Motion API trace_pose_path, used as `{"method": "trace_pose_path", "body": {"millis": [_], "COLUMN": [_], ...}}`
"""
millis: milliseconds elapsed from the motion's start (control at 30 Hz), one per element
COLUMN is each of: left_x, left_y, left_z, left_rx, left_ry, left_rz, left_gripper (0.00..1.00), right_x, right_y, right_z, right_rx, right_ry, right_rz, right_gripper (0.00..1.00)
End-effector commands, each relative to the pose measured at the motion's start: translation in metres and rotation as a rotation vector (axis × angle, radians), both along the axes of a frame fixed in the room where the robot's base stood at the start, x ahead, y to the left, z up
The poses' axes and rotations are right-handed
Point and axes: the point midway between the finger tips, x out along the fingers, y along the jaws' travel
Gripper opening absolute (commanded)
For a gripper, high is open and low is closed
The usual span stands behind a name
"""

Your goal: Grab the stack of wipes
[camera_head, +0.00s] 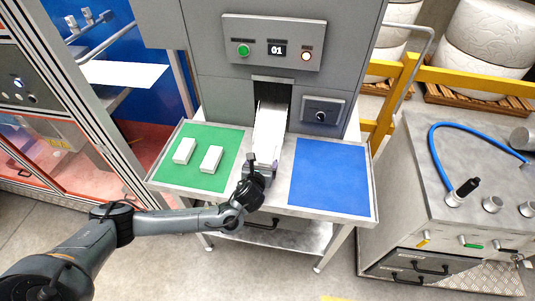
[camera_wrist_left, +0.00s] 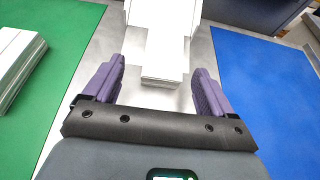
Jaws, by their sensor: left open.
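A white stack of wipes (camera_wrist_left: 163,60) lies at the lower end of the white chute (camera_head: 270,125) that comes out of the grey machine. My left gripper (camera_head: 262,165) is at the chute's foot; its purple fingers (camera_wrist_left: 158,66) are open, one on each side of the stack's near end in the left wrist view, with gaps showing. In the head view the gripper partly hides that end. Two more white stacks, a left one (camera_head: 184,151) and a right one (camera_head: 211,159), lie on the green mat (camera_head: 222,140). My right gripper is out of view.
A blue mat (camera_head: 330,178) covers the right of the metal table (camera_head: 281,182) and is bare. The machine's panel (camera_head: 273,42) with lit buttons stands behind. A grey cabinet (camera_head: 400,190) with a blue hose (camera_head: 455,125) stands at the right.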

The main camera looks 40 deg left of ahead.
Motion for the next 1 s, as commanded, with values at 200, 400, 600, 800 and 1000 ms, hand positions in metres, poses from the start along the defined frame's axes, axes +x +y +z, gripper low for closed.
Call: {"method": "trace_pose_path", "body": {"millis": [200, 400, 600, 800, 1000], "left_x": [0.016, 0.037, 0.045, 0.045, 0.044], "left_y": [0.006, 0.015, 0.018, 0.018, 0.018], "left_z": [-0.008, -0.017, -0.019, -0.019, -0.019], "left_rx": [-0.002, -0.001, -0.002, -0.002, -0.002], "left_ry": [0.0, -0.001, 0.0, 0.0, 0.0], "left_rz": [0.002, 0.002, -0.001, -0.001, -0.001], "left_gripper": [0.85, 0.85, 0.85, 0.82, 0.51], "right_x": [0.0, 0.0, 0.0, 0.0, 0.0], "right_y": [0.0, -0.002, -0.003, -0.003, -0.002], "right_z": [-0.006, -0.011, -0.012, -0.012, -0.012], "right_rx": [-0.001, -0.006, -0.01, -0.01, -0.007], "right_ry": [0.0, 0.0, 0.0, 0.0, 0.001], "right_rz": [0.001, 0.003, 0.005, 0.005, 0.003], "right_gripper": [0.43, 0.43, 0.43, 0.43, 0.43]}}
